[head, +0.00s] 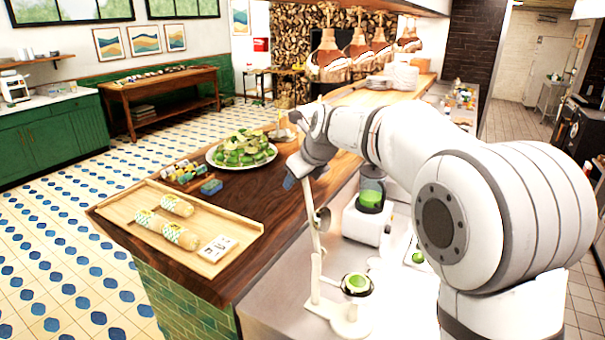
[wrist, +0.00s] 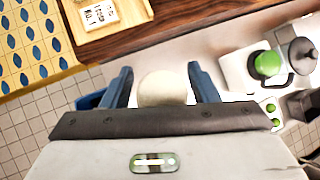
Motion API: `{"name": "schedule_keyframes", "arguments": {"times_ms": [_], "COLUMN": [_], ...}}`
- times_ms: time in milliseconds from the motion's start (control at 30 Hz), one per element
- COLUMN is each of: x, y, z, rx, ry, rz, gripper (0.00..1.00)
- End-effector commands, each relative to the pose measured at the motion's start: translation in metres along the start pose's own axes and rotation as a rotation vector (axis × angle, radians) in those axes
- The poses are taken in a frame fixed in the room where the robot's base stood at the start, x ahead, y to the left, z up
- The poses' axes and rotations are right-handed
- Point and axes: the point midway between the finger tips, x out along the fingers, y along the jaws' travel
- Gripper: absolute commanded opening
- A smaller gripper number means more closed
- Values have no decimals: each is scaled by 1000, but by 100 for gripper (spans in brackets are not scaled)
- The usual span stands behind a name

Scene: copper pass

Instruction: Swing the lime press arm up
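The lime press (head: 345,318) is white and stands on the steel counter. Its long arm (head: 317,245) points nearly straight up from the base, with a round part partway along it. A green lime half (head: 357,282) sits in the dark-rimmed cup of the base. My gripper (head: 303,178) is at the top end of the press arm. In the wrist view the arm's pale rounded end (wrist: 162,88) lies between the two blue fingers of my gripper (wrist: 162,84), with a narrow gap showing at each side. The fingers look apart, not clamped.
A blender (head: 370,205) with green contents stands behind the press. A wooden tray (head: 205,265) with wraps and a card, and a plate of limes (head: 213,158), are on the wooden counter to the left. Copper lamps (head: 330,62) hang above the far counter.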

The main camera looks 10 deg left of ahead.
Motion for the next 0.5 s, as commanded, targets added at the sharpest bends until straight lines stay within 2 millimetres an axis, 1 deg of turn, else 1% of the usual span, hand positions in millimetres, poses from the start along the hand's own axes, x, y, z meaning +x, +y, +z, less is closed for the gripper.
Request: {"name": "schedule_keyframes", "arguments": {"times_ms": [300,367,500], "x": [-6,-12,-35], "y": [-2,-2,-2], "z": [2,2,1], "rx": [0,0,-1], "ry": [-7,-8,-10], "rz": [-6,-6,-8], "gripper": [57,57,57]}}
